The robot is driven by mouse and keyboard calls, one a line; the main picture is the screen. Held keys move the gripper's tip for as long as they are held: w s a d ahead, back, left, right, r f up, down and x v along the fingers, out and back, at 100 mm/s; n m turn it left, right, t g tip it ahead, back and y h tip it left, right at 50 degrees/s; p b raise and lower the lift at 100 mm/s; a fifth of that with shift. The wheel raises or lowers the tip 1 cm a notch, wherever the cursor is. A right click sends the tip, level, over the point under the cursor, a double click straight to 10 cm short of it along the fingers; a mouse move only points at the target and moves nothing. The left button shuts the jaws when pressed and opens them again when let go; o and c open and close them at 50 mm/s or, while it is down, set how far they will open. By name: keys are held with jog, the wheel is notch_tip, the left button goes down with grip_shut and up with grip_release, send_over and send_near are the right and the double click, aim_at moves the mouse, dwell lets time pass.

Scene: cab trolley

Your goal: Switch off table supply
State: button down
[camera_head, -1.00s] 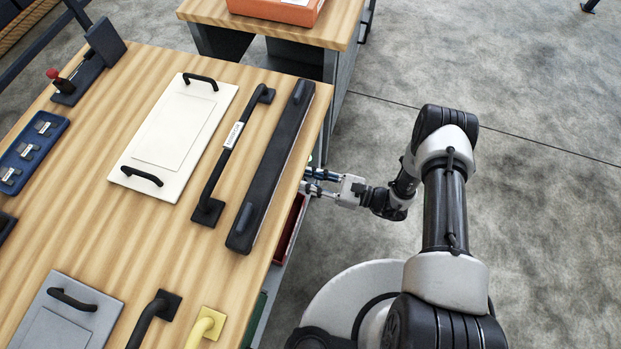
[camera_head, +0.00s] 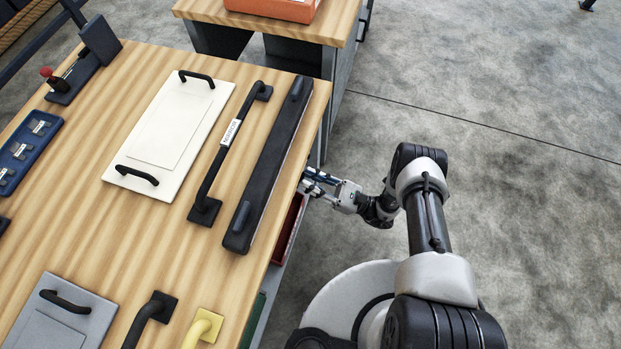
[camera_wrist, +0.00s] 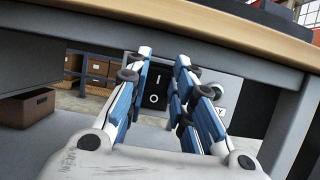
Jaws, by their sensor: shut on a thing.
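In the wrist view a black switch (camera_wrist: 154,93) marked I and O sits on a grey box (camera_wrist: 232,98) under the table top. My gripper (camera_wrist: 163,62) has its blue fingers on both sides of the switch and is shut on it. The exact contact is partly hidden by the fingers. A round green-grey lamp or button (camera_wrist: 218,91) sits right of the switch, partly behind the right finger. In the head view my gripper (camera_head: 309,182) is at the table's right edge, and the switch is hidden there.
The wooden table top (camera_wrist: 205,25) overhangs my gripper. A grey table leg (camera_wrist: 292,128) stands at the right of the wrist view, and a brown box (camera_wrist: 27,108) at the left. Open floor (camera_head: 480,190) lies right of the table.

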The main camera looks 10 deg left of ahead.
dwell(0.4)
jog(key=c, duration=1.4)
grip_release()
jog(key=shift+o, duration=0.2)
jog(key=shift+d+f, duration=0.1)
jog(key=v, duration=0.7)
jog(key=shift+f, duration=0.15)
jog(key=shift+d, duration=0.1)
